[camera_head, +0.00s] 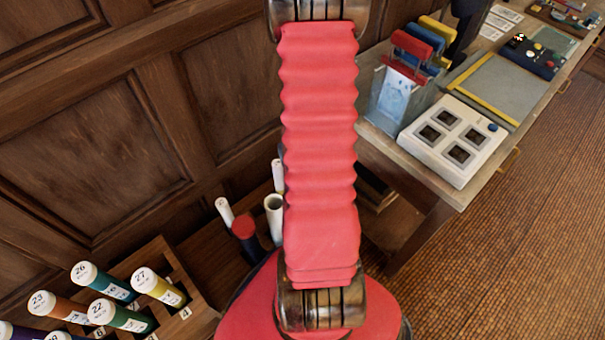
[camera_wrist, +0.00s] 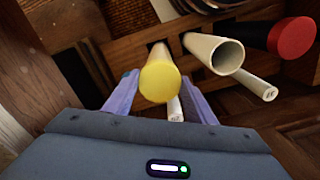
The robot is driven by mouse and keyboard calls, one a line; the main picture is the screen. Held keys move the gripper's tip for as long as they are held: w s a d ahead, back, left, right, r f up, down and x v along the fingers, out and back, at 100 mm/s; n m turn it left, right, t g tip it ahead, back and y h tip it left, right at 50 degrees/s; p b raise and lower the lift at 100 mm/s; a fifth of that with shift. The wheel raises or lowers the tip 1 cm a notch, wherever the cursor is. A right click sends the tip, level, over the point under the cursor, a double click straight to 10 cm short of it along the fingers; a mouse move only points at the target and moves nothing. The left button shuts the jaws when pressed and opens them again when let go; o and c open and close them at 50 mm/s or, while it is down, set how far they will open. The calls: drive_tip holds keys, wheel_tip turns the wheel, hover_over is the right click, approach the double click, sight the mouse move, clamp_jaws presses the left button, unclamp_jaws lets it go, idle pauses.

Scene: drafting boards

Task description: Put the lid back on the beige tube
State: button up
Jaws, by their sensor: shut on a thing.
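My gripper (camera_wrist: 160,95) shows in the wrist view with its two purple fingers either side of a round yellow lid (camera_wrist: 160,83), and it is shut on this lid. A pale beige tube (camera_wrist: 158,52) shows just behind the lid, in line with it. The lid covers that tube's end, so I cannot tell whether the two touch. An open, empty-looking cream tube (camera_wrist: 197,42) stands just to the right. In the head view this open tube (camera_head: 273,204) shows left of my arm, while my gripper and the yellow lid are hidden there.
A dark tube with a red lid (camera_wrist: 293,38) stands right of the open tube. In the head view a wooden rack of numbered tubes (camera_head: 200,310) is at lower left, and a workbench (camera_head: 437,193) is at right.

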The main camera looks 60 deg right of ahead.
idle(0.3)
drive_tip(key=o, duration=1.1)
drive_tip(key=shift+o, duration=0.2)
drive_tip(key=o, duration=0.4)
drive_tip(key=shift+r, duration=0.1)
drive_tip(key=shift+r, duration=3.4)
clamp_jaws()
